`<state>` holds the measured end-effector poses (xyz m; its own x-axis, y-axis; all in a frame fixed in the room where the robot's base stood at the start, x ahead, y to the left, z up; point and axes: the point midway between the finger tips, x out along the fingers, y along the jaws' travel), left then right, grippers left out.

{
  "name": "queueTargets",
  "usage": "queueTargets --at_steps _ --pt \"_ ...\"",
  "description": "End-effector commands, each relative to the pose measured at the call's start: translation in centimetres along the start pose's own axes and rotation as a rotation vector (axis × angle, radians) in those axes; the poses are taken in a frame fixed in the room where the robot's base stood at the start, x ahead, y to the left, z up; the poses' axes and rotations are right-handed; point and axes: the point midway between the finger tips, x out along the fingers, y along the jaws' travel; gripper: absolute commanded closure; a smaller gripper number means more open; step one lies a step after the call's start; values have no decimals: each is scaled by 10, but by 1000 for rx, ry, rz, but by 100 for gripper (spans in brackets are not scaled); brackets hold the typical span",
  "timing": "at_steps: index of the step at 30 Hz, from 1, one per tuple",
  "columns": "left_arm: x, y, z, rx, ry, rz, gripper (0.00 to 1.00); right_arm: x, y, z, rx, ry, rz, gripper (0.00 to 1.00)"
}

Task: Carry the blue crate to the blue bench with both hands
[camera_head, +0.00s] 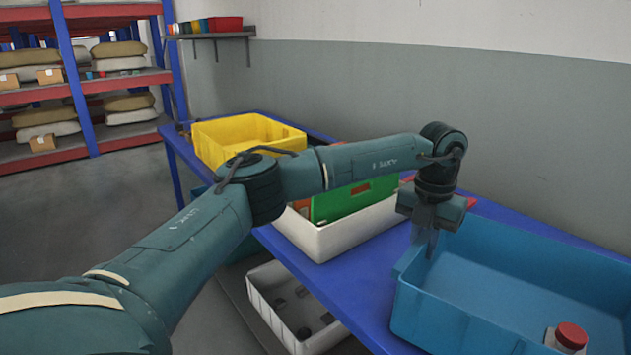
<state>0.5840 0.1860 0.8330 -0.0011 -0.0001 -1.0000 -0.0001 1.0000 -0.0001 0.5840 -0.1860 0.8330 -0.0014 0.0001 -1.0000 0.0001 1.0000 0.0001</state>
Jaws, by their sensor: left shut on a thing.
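The blue crate (455,315) is at the right, over the blue bench (368,285), partly cut off by the picture's right and lower edges. I cannot tell whether its base rests on the bench top. My left gripper (428,248) points down at the crate's far left wall and is shut on its rim; the fingertips are partly hidden. My right gripper is not in view.
A white jar with a red cap (570,338) is in the crate. On the bench stand a yellow crate (243,138) and a white bin (335,238) with a green thing (355,200). A white bin (268,300) sits below. Shelves (75,80) stand far left.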

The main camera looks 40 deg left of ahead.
Motion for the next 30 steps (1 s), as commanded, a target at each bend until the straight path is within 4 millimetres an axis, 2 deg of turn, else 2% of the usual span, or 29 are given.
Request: queueTargets --at_steps 3,4,12,19,22,26,30 --pt "9 0 0 -1 -2 0 100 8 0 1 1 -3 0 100" --pt "10 1 0 -1 0 2 81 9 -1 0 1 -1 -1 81" --pt "7 0 0 -1 0 1 60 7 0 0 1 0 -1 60" --pt "6 0 0 0 0 0 60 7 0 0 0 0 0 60" --pt "-1 0 0 0 -2 0 60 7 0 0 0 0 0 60" --pt "-21 0 1 1 -4 -1 60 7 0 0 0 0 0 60" --pt "-52 0 1 0 -4 0 60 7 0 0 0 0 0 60"
